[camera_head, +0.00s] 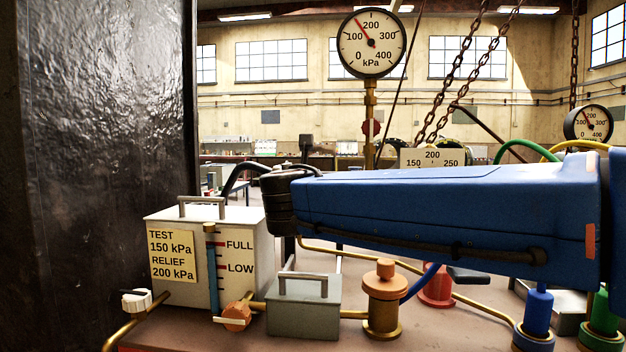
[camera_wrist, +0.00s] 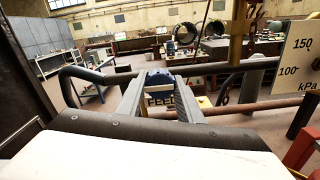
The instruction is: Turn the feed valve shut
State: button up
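In the head view a white-handled valve (camera_head: 136,300) sits on a brass pipe at far left. An orange-capped brass fitting (camera_head: 383,300) stands right of the grey box. My blue arm reaches leftward above these; its fingers are hidden there. In the wrist view my gripper (camera_wrist: 160,82) has its fingers apart, with a blue thing showing between them, apparently in the background.
The white tank (camera_head: 190,235) carries a 150 kPa test and 200 kPa relief label. The round gauge (camera_head: 371,43) reads between 100 and 200 kPa. A grey lidded box (camera_head: 303,308) stands in front. A dark panel (camera_head: 100,130) blocks the left. Chains (camera_head: 460,70) hang behind my arm.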

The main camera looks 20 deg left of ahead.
jog(key=shift+m, duration=0.4)
jog(key=m, duration=0.3)
jog(key=shift+m, duration=0.4)
jog(key=m, duration=0.4)
jog(key=shift+m, duration=0.3)
jog(key=m, duration=0.8)
jog(key=shift+f+m, duration=0.1)
jog(key=shift+m, duration=0.2)
jog(key=o, duration=1.1)
jog(key=shift+c, duration=0.2)
